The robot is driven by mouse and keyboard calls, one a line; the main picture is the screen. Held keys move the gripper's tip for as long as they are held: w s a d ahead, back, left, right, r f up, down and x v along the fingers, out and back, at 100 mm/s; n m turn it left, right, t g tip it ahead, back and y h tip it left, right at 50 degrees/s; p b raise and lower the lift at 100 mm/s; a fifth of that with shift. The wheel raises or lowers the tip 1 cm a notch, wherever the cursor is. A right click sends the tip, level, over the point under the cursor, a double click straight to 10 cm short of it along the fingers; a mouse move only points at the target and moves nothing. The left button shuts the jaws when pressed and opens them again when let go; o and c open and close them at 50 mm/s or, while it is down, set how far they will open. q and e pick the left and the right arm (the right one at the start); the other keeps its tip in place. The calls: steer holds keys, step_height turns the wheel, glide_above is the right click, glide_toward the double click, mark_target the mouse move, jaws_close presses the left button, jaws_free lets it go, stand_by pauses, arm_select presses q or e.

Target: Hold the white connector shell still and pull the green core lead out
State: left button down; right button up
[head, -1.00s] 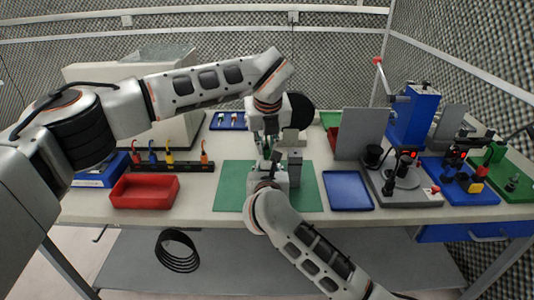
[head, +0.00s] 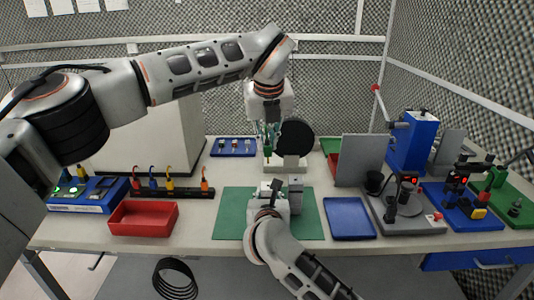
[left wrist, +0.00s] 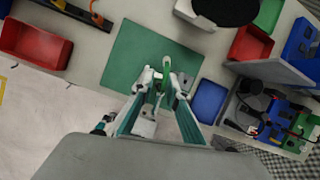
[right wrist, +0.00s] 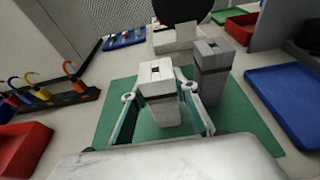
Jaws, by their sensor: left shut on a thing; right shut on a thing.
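The white connector shell (right wrist: 160,106) stands upright over the green mat (right wrist: 115,115), its dark slot on top empty. My right gripper (right wrist: 158,92) is shut on its sides; in the head view the right gripper (head: 270,193) is low over the mat. The green core lead (head: 267,152) hangs from my left gripper (head: 268,136), clear above the shell. In the left wrist view the lead's green end (left wrist: 166,62) shows between the fingertips. The rest of the lead is partly hidden by the fingers.
A grey block (right wrist: 212,72) stands close beside the shell on its right. A blue tray (head: 348,217) lies right of the mat, and a red bin (head: 143,218) is at the left. A rack with coloured hooks (head: 172,191) stands behind the bin. The mat's left part is bare.

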arm_select(q)
steer(key=shift+r, duration=0.1)
arm_select(e)
steer(key=o, duration=1.2)
steer(key=shift+o, duration=0.2)
steer(key=shift+s, duration=0.1)
